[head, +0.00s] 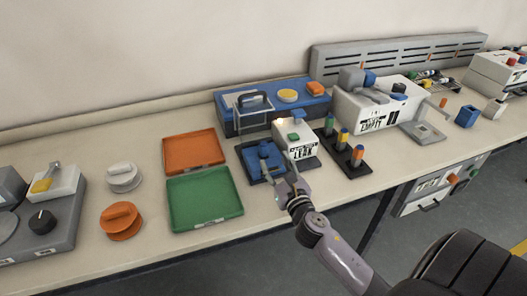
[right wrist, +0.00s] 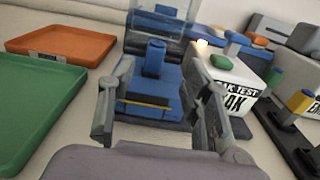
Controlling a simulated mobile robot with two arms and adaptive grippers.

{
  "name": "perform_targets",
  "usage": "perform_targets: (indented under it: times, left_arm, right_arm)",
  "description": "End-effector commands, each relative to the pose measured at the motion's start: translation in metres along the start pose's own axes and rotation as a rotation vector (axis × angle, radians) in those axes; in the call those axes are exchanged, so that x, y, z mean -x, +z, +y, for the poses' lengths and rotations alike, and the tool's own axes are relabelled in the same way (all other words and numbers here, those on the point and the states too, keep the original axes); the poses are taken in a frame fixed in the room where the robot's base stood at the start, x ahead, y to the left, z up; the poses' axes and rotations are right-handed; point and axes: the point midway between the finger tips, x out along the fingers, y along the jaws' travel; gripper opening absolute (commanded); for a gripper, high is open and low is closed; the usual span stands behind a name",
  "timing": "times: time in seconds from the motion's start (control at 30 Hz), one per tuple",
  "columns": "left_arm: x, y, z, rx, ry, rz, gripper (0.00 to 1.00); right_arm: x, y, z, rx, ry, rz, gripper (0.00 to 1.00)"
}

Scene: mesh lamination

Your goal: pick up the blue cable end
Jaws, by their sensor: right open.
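My right gripper (head: 285,180) is open and empty at the front edge of a blue fixture (head: 251,158), beside the white leak test box (head: 295,139). In the right wrist view its two fingers (right wrist: 160,105) stand apart on either side of the blue fixture (right wrist: 135,108). An upright blue post (right wrist: 154,58) stands on that fixture, between and beyond the fingertips; no contact shows. A thin yellow line crosses the fixture's front. I cannot tell for sure which blue part is the cable end. My left gripper is not in view.
An orange tray (head: 194,150) and a green tray (head: 205,199) lie to the left. A black rack with coloured cylinders (head: 343,138) stands to the right. A blue case (head: 237,125) with a clear cover stands behind. The table's front edge is close to my right arm.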

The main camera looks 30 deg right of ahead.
Motion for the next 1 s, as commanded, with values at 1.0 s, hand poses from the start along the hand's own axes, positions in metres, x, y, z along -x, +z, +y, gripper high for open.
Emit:
perform_targets:
  times: [1.0]
  left_arm:
    - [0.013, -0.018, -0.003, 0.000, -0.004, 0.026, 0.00]
  right_arm:
    - [-0.088, 0.004, 0.005, -0.002, 0.001, 0.001, 0.44]
